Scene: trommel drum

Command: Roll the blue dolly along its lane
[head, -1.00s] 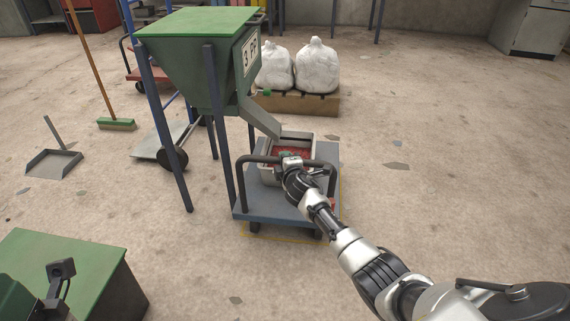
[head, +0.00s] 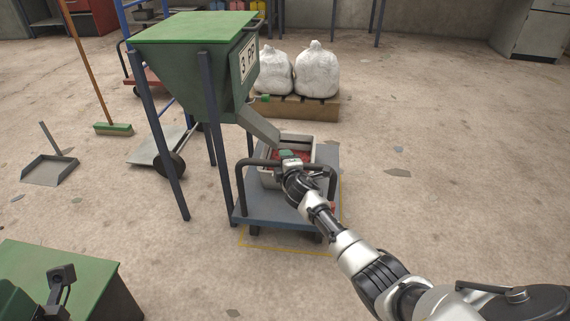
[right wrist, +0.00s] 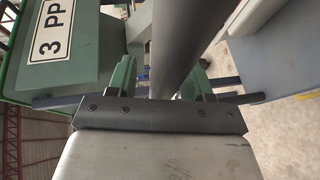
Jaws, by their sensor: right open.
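The blue dolly (head: 268,208) stands on the floor in the head view, with a dark tube handle (head: 242,180) at its near end. A grey bin (head: 268,179) with red contents sits on its deck. A yellow outline (head: 285,249) on the floor shows in front of the dolly and along its right side. My right gripper (head: 287,157) is at the handle's top bar. In the right wrist view its green fingers (right wrist: 158,78) are apart, with a grey bar (right wrist: 180,40) between them. Contact is not clear. My left gripper is out of view.
A green hopper (head: 190,65) on dark legs stands left of the dolly, its chute (head: 258,125) reaching over the bin. White sacks (head: 317,70) on a pallet (head: 300,106) stand behind. A green-topped box (head: 60,260) is near left. Floor at right is open.

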